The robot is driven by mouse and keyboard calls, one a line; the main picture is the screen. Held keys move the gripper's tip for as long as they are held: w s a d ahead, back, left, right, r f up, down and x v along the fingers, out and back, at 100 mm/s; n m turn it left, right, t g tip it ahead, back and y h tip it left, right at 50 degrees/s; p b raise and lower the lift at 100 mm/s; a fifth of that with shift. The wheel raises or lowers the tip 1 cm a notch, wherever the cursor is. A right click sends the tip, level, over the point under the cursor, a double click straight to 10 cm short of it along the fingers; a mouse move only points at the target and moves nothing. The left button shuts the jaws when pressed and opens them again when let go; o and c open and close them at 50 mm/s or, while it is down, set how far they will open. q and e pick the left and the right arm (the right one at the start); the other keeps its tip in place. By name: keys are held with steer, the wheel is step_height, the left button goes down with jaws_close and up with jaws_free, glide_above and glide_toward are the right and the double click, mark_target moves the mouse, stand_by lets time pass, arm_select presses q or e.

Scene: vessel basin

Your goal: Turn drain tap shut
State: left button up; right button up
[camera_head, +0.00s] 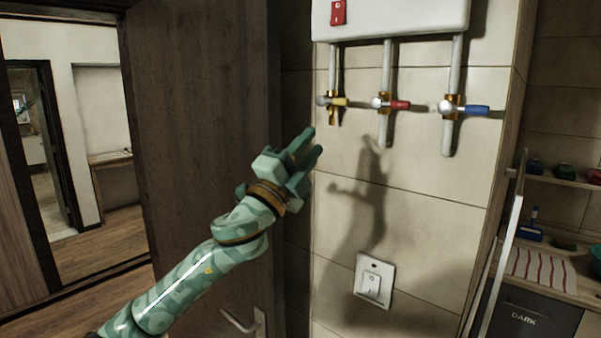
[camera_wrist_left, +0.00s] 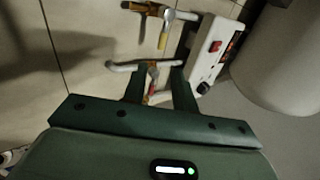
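Three taps sit on pipes on the tiled wall in the head view: one with a yellow handle (camera_head: 341,102), one with a red handle (camera_head: 400,105) and one with a blue handle (camera_head: 477,110). All handles point sideways to the right. No label shows which is the drain tap. My left gripper (camera_head: 312,142) is open and empty, below and left of the yellow tap, apart from the wall. In the left wrist view, the yellow handle (camera_wrist_left: 163,40) is beyond the fingers; a pipe with a reddish handle shows between the fingertips (camera_wrist_left: 158,85), partly hidden. My right gripper is not in view.
A white box (camera_head: 390,15) with a red switch (camera_head: 338,12) hangs above the pipes. A wall switch (camera_head: 374,281) is lower down. A dark door (camera_head: 200,130) stands at left, and shelves (camera_head: 565,180) at right. The wall between taps and switch is clear.

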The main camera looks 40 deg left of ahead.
arm_select(q)
steer(key=v, duration=0.2)
steer(key=shift+s+f, duration=0.2)
steer(key=shift+s, duration=0.15)
